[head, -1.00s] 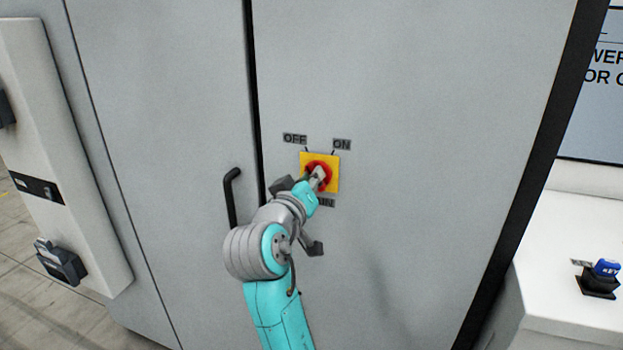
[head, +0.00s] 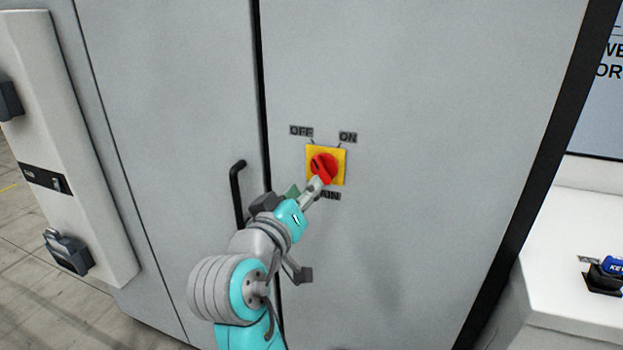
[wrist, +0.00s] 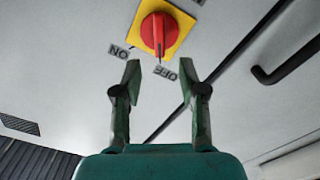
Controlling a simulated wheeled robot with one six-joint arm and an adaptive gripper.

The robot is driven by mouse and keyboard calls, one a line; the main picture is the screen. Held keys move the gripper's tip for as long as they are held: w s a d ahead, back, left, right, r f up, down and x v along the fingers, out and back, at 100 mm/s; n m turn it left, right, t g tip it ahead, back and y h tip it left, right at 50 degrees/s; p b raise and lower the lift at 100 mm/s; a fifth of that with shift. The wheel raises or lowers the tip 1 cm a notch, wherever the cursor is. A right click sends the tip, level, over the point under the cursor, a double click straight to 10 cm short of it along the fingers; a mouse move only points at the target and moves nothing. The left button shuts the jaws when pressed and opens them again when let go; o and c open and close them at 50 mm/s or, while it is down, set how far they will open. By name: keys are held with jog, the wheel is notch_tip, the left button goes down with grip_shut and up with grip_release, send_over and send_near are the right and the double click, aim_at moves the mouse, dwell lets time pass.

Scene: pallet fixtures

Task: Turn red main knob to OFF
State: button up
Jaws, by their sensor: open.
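The red main knob (head: 323,167) sits on a yellow square plate (head: 340,178) on the grey cabinet door. Its raised grip slants toward the OFF label (head: 301,131) at upper left; the ON label (head: 347,137) is at upper right. In the wrist view the red knob (wrist: 158,33) is at the top, its grip pointing down toward the OFF label (wrist: 166,72). My gripper (head: 308,191) is just below and left of the knob in the head view. In the wrist view my gripper (wrist: 160,74) is open, with nothing between its fingers, which are apart from the knob.
A black door handle (head: 237,195) stands left of the knob, beside the dark door gap. A white unit (head: 70,130) with black fittings is at far left. At right is a white ledge (head: 560,260) holding a blue-topped device (head: 608,268).

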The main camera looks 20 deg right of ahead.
jog(key=shift+v, duration=1.85)
jog(key=s+d+f+n+y, duration=0.1)
jog(key=s+f+n+y, duration=0.2)
jog(key=f, duration=0.8)
jog(key=s+d+f+n+t+y, duration=0.1)
jog(key=s+d+f+n+y, duration=0.15)
jog(key=s+f, duration=0.55)
jog(key=s+d+f+n+y, duration=0.15)
jog(key=f+y, duration=0.25)
jog(key=f, duration=0.9)
jog(key=s+d+f+m+y, duration=0.1)
jog(key=s+f, duration=0.2)
jog(key=s, duration=0.4)
jog(key=s+f+y, duration=0.1)
jog(key=s+f, duration=0.1)
jog(key=s, duration=0.6)
jog(key=s+d+r+m, duration=0.2)
jog(key=s+m, duration=0.3)
jog(key=s, duration=1.1)
jog(key=shift+r+g+h, duration=0.4)
jog(key=shift+r+h, duration=0.05)
jog(key=shift+r, duration=0.15)
